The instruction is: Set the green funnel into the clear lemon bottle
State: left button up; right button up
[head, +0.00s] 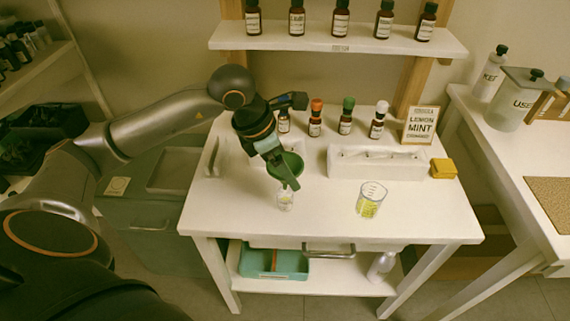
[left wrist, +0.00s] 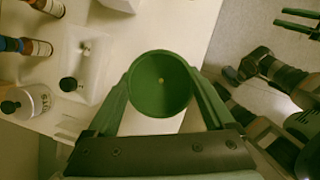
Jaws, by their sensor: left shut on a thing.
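My left gripper (head: 288,172) is shut on the green funnel (head: 291,161), with the wide mouth facing up. In the left wrist view the funnel (left wrist: 160,84) sits between the two green fingers, and its small hole shows at the middle.
A beaker of yellow liquid (head: 370,201) stands to the right of the bottle. Behind are a white tray (head: 378,166), a yellow block (head: 443,168), a lemon mint sign (head: 419,125) and several brown bottles. The table's front right is clear.

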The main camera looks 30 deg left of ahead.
pick_arm(q)
jog(key=shift+f+b, duration=0.8)
jog(key=shift+f, duration=0.15)
pick_arm(e)
jog(key=shift+f, duration=0.9)
pick_arm(q)
jog(key=o, duration=1.1)
jog(key=shift+c, duration=0.2)
jog(key=shift+a+r, duration=0.2)
jog(key=shift+r, duration=0.5)
jog(key=v, duration=1.1)
jog(key=shift+s+p, duration=0.2)
jog(key=shift+p, duration=0.2)
pick_arm(e)
jog(key=shift+w+a+r, duration=0.25)
jog(key=shift+a+r, duration=0.2)
jog(key=shift+r, duration=0.15)
jog(key=shift+w+a+r, duration=0.2)
jog(key=shift+a+r, duration=0.2)
jog(key=shift+r, duration=0.15)
